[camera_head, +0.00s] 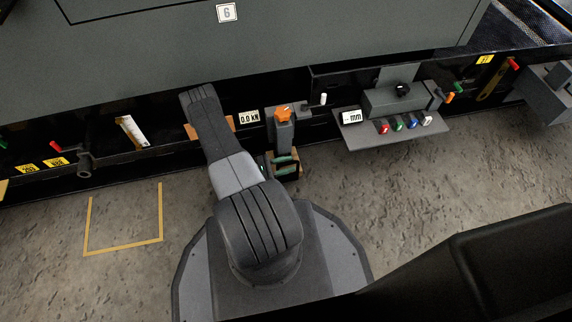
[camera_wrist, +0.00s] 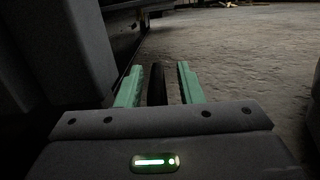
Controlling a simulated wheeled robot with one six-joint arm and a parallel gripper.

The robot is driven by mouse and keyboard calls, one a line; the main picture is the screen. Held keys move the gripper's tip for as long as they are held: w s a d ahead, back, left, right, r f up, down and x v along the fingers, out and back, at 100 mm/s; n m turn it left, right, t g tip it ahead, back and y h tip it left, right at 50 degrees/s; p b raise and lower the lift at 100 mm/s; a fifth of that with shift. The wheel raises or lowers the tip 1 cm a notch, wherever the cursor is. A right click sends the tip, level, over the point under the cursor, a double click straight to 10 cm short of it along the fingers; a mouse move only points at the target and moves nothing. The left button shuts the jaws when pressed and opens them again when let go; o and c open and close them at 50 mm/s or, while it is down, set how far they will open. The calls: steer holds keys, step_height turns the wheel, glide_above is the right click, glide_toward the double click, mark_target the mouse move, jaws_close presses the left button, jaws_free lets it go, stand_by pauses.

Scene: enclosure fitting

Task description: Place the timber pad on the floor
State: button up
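My gripper (camera_head: 285,166) is low beside the enclosure's base, under the grey post with the orange knob. In the wrist view its two green fingers (camera_wrist: 159,84) stand apart, with a dark upright shape (camera_wrist: 157,84) seen between or beyond them. I cannot tell whether it touches them. No timber shows between the fingers there. An orange-brown, wood-coloured piece (camera_head: 230,122), perhaps the timber pad, shows on both sides of my arm at the enclosure's lower edge; my arm hides its middle. The concrete floor (camera_head: 60,230) shows in front.
A yellow tape outline (camera_head: 124,247), open at the back, marks bare floor at left. A grey shelf (camera_head: 390,136) with coloured knobs juts out at right. A dark pipe stub (camera_head: 84,165) sticks out at left. A grey panel (camera_head: 300,40) overhangs the base.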

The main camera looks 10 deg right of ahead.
steer(key=shift+r, duration=0.15)
steer(key=shift+a, duration=0.2)
steer(key=a+f+p, duration=0.1)
steer(key=a+p, duration=0.1)
steer(key=a, duration=0.9)
steer(key=shift+s+a+f, duration=0.15)
steer(key=shift+s+a, duration=0.05)
steer(key=shift+a, duration=0.1)
stand_by(0.9)
